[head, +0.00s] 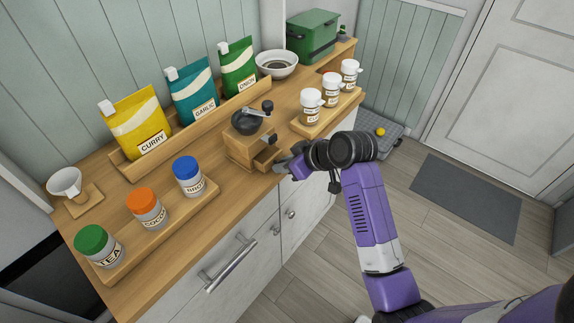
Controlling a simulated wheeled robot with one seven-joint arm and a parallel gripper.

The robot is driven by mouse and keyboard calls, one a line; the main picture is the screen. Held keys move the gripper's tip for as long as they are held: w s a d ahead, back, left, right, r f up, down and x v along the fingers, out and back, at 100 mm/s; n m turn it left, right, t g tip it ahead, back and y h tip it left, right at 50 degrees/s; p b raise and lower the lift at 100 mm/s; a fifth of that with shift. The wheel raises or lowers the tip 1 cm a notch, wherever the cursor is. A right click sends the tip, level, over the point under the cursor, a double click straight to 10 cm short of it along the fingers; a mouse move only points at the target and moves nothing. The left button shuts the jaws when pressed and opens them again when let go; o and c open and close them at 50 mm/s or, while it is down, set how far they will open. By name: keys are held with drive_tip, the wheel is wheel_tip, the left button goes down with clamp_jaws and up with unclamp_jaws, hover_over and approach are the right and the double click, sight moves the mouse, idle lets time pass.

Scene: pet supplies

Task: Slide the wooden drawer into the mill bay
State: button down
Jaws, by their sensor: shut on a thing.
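The wooden mill (240,148) stands on the counter, with a dark top and a crank handle. The wooden drawer (266,155) is at the mill's front right, at or partly in the bay opening; how deep it sits is too small to tell. My gripper (281,167) comes from the right at the counter's front edge and is shut on the drawer's near end. The fingertips are small and partly hidden by the dark wrist.
A tray of jars (160,225) lies to the left and a tray of white-lidded jars (327,115) to the right. Spice bags (193,95) stand in a rack behind. A bowl (277,65) and green box (313,37) are at the back. The floor at right is mostly clear.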

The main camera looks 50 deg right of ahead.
sight(273, 158)
drive_tip(key=shift+w+a, duration=0.1)
drive_tip(key=shift+w, duration=1.7)
drive_tip(key=c, duration=1.2)
unclamp_jaws()
drive_tip(key=v, duration=0.7)
drive_tip(key=shift+s+r+b, duration=0.3)
drive_tip(key=shift+b, duration=0.1)
